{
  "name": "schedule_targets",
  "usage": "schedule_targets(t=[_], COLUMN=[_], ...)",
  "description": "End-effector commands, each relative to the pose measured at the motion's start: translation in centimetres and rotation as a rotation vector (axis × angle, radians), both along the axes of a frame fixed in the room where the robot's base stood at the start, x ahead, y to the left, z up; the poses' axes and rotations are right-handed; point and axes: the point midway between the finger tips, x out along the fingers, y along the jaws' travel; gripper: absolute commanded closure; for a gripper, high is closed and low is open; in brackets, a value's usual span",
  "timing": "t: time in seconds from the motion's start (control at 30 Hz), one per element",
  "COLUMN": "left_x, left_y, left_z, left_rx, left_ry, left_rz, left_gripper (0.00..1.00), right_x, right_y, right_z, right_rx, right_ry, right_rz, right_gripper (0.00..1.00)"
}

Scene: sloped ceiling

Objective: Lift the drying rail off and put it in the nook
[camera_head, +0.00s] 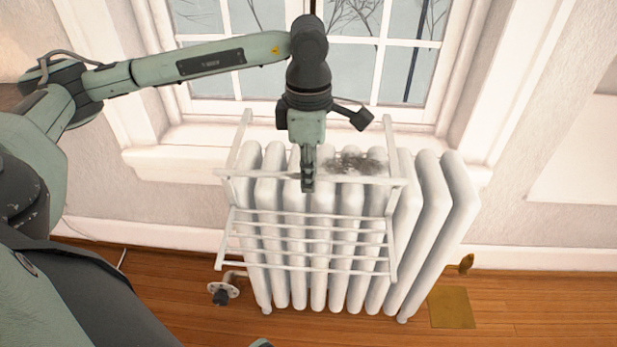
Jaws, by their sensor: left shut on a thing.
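The drying rail (310,240) is a white frame of thin bars. It hangs at the front of a white column radiator (440,215) below the window, with its upper arms reaching back over the radiator's top. My left gripper (307,188) points down and is shut on the rail's upper front bar near its middle. The gripper hides the part of the bar between its fingers. I cannot tell whether the rail still touches the radiator. The nook cannot be made out in this view. My right gripper is not in view.
The window sill (160,162) runs close behind the radiator. A valve (222,293) sticks out low on the left, and a brass-coloured floor plate (451,307) lies at the right. The wooden floor (530,300) at the right is clear.

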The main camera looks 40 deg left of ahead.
Motion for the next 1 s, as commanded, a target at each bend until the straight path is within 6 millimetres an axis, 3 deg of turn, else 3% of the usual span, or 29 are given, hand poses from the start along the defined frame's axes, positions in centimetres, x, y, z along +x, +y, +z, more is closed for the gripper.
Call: schedule_targets(t=[0.57,1.0], left_x=[0.0,0.1], left_y=[0.0,0.0], left_z=[0.5,1.5], left_rx=[-0.002,-0.060], left_ry=[0.001,0.096], left_rz=[0.000,0.000], left_gripper=[1.00,1.00], right_x=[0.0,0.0], right_y=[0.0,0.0], right_z=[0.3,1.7], right_rx=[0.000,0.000], right_ry=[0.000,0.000], right_rz=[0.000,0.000], right_gripper=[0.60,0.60])
